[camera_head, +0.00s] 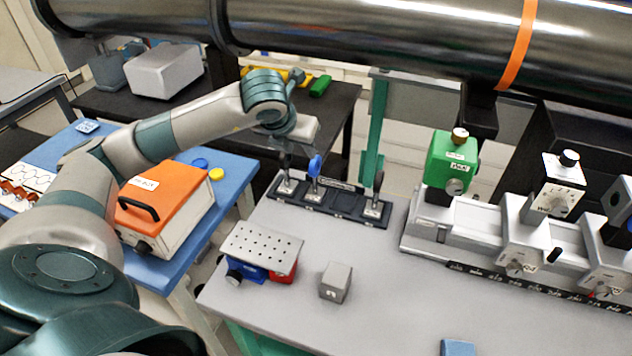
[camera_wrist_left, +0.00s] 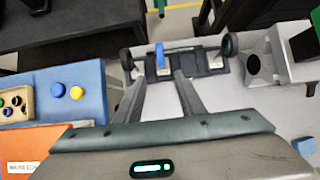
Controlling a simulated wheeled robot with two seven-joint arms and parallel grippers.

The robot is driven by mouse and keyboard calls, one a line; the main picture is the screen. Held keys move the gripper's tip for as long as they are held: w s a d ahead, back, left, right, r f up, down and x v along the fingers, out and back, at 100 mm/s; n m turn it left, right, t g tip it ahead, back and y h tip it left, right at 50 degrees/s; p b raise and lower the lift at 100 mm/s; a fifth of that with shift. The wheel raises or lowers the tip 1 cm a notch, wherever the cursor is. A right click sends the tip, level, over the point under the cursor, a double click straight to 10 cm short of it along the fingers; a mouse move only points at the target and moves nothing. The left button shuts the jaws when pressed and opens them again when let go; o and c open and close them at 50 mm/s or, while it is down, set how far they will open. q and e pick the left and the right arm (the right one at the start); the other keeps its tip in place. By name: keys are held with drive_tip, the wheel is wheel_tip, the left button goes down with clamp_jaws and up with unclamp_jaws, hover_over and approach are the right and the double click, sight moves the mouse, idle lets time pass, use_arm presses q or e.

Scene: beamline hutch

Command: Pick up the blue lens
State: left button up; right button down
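The blue lens (camera_head: 315,165) stands upright on its post in a dark rack (camera_head: 335,203) at the back edge of the grey table. It also shows in the left wrist view (camera_wrist_left: 160,55), beyond and between my fingertips. My left gripper (camera_head: 298,160) is open and empty, its fingers pointing down close to the lens. In the left wrist view the fingers (camera_wrist_left: 160,82) are apart with nothing between them. Dark round lenses stand on either side of the blue one, left (camera_wrist_left: 126,60) and right (camera_wrist_left: 229,46). My right gripper is not in view.
A perforated plate on a stage (camera_head: 262,247) and a grey cube (camera_head: 336,282) stand on the table. An optical rail with a green unit (camera_head: 452,160) fills the right. A steel pipe (camera_head: 380,35) crosses above. An orange-lidded case (camera_head: 160,205) sits on the blue table.

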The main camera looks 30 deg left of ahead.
sight(312, 165)
use_arm(q)
drive_tip(key=b+x, duration=0.2)
drive_tip(key=x, duration=0.9)
drive_tip(key=shift+w+f+b, duration=0.15)
drive_tip(key=shift+b, duration=0.25)
drive_tip(key=shift+w+f, duration=0.3)
drive_tip(key=shift+f, duration=0.15)
drive_tip(key=shift+w+b+x, duration=0.25)
drive_tip(key=shift+b+x, duration=0.2)
drive_tip(key=shift+x, duration=2.15)
drive_tip(key=shift+r, duration=0.15)
drive_tip(key=shift+c, duration=0.6)
clamp_jaws()
